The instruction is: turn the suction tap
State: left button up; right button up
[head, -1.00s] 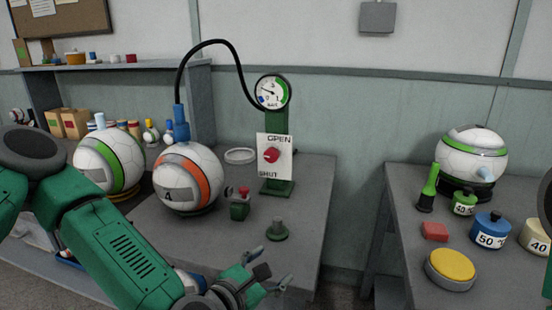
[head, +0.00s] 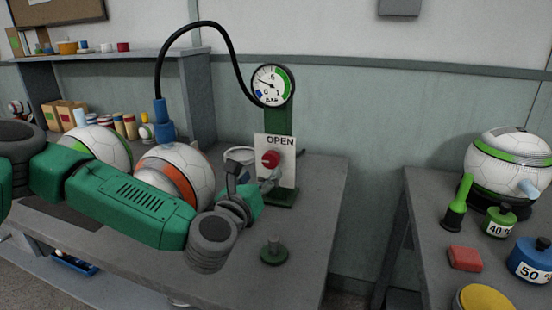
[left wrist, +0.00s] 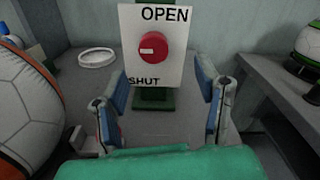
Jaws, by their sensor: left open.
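The suction tap is a red round knob (head: 271,159) on a white plate (head: 287,176) with OPEN at its top; the lower part is partly covered by my gripper. In the left wrist view the knob (left wrist: 152,46) faces me, with a white mark at its left side and SHUT at the lower left of the plate (left wrist: 176,72). My left gripper (head: 254,174) is open in front of the plate. In the left wrist view its fingers (left wrist: 164,92) stand apart, below and either side of the knob, with nothing between them. My right gripper is out of view.
A round gauge (head: 272,86) sits on the green post (head: 278,122) above the plate. A black hose (head: 200,25) runs to the orange-banded ball (head: 200,163), partly behind my left arm. A green peg base (head: 274,254) stands nearer. A second table (head: 425,215) is right, across a gap.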

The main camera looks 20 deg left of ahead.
aim_at(266, 160)
pick_arm(q)
jog(key=w, duration=0.2)
jog(key=w+a, duration=0.1)
jog(key=w, duration=0.1)
jog(key=w+a, duration=0.1)
jog(key=w, duration=0.2)
jog(key=shift+w+f, duration=0.1)
jog(key=shift+f, duration=0.15)
jog(key=shift+w+d+r, duration=0.2)
jog(key=shift+w+d, duration=0.75)
jog(key=shift+w, duration=0.15)
jog(key=shift+w+d+f, duration=0.15)
jog(key=shift+w, duration=0.1)
jog(key=shift+a, duration=0.2)
jog(key=shift+s+a, duration=0.15)
jog(key=shift+a, duration=0.2)
jog(key=shift+c, duration=1.1)
jog(key=shift+s+a, duration=0.1)
jog(key=shift+a, duration=0.15)
jog(key=c, duration=0.8)
jog(key=shift+d, duration=0.3)
jog(key=shift+c, duration=0.6)
jog(key=shift+a, duration=0.1)
